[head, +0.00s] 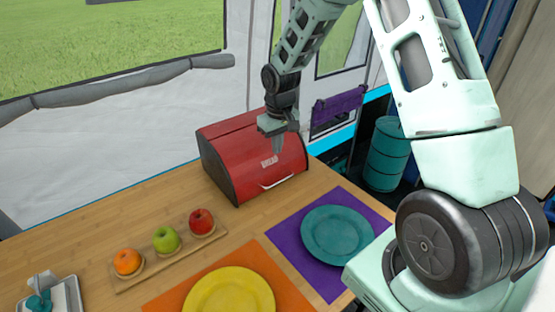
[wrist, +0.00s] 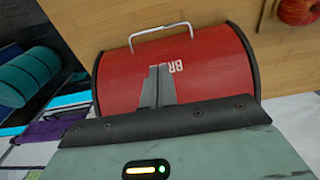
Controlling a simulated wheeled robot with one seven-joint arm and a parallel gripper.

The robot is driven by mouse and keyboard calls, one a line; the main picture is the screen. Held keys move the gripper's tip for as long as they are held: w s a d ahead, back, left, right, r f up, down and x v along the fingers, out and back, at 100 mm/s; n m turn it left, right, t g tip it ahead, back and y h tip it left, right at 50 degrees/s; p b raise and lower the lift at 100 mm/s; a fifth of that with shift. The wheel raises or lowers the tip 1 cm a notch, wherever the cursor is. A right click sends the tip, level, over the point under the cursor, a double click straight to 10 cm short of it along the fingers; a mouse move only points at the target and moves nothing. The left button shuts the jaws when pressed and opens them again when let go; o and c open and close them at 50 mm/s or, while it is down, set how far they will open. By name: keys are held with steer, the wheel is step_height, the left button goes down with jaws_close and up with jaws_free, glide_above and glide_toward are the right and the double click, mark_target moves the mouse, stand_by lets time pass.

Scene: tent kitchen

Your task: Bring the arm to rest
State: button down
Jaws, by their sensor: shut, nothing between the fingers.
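My gripper (head: 278,145) is shut and empty. In the head view it points down in front of the red bread box, overlapping it in the picture. In the wrist view the closed fingers (wrist: 158,80) show against the red front of the box. The bread box (head: 235,165) stands at the back of the wooden table with its lid closed. Its metal handle (wrist: 160,33) is in plain view in the wrist view. I cannot tell the exact gap between the fingertips and the box. My arm bends in from the right of the head view.
A wooden board (head: 150,278) holds an orange (head: 127,262), a green apple (head: 166,240) and a red apple (head: 201,222). A teal plate (head: 337,234) is on a purple mat (head: 290,231), and a yellow plate (head: 229,292) on an orange mat (head: 160,304). The tent wall (head: 110,150) rises behind.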

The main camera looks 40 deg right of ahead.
steer(key=shift+s+r, duration=0.2)
steer(key=shift+r, duration=1.7)
steer(key=s+a+r+n, duration=0.25)
steer(key=s+a, duration=0.25)
steer(key=a, duration=0.3)
steer(key=s+a+r+n, duration=0.1)
steer(key=s+a+r, duration=0.25)
steer(key=a, duration=0.55)
steer(key=s+a+r+n, duration=0.1)
steer(key=s+a, duration=0.3)
steer(key=s, duration=0.7)
steer(key=s+a+r+n, duration=0.1)
steer(key=s+a, duration=0.4)
steer(key=s, duration=0.6)
steer(key=shift+s+r+n+g+y, duration=0.3)
steer(key=shift+r+n+g, duration=0.1)
steer(key=shift+n, duration=0.45)
steer(key=shift+a, duration=0.25)
